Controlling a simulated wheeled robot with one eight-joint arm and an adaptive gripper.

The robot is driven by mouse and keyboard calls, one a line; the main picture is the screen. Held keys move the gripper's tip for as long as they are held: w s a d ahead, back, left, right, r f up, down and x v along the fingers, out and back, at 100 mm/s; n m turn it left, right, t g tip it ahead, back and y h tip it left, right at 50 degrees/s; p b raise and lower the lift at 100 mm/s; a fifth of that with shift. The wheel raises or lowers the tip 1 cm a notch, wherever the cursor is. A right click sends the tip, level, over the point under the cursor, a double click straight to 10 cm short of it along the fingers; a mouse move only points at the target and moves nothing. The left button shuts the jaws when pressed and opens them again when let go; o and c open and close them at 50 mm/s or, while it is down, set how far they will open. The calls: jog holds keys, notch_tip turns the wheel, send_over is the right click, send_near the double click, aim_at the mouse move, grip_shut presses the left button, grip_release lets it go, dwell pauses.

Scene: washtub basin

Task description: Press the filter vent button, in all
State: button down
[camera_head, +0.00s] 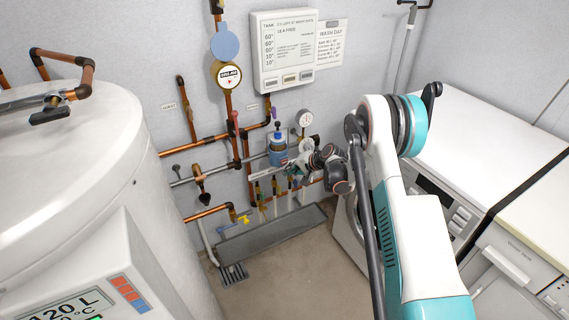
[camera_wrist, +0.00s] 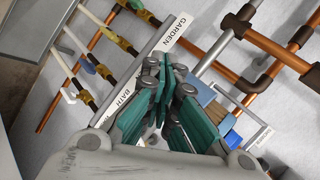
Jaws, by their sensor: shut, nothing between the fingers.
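The filter (camera_head: 278,157) is a small blue canister with a pale label, on the pipework of the back wall in the head view. Its darker blue top (camera_head: 278,136) faces up. I cannot make out the vent button itself. My gripper (camera_head: 298,159) is just right of the canister in the head view; whether it touches cannot be told. In the wrist view my gripper (camera_wrist: 176,84) has its teal-padded fingers together and empty. A blue part (camera_wrist: 222,122), probably the filter, shows partly hidden behind the right finger.
Copper pipes (camera_head: 232,163) and several small valves surround the filter. A pressure gauge (camera_head: 304,118) is above right. A label strip (camera_wrist: 140,75) lies behind the fingers. A white tank (camera_head: 70,160) stands left, white machines (camera_head: 480,130) right. A floor trough (camera_head: 262,238) lies below.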

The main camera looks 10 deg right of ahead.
jog(key=s, duration=0.2)
jog(key=s+d, duration=0.1)
jog(key=s, duration=0.1)
jog(key=shift+d, duration=0.1)
dwell(0.8)
jog(key=s+a+r+n+h, duration=0.1)
jog(key=s+r+n+h, duration=0.1)
jog(key=s+r, duration=0.9)
jog(key=s+a+r+n+h, duration=0.1)
jog(key=s+r, duration=0.4)
jog(key=r, duration=1.2)
jog(key=s+d+r+n+h, duration=0.1)
jog(key=s+r+n, duration=0.1)
jog(key=s, duration=1.2)
jog(key=s+d+r+n+h, duration=0.1)
jog(key=s+r+n+h, duration=0.1)
jog(key=s, duration=1.3)
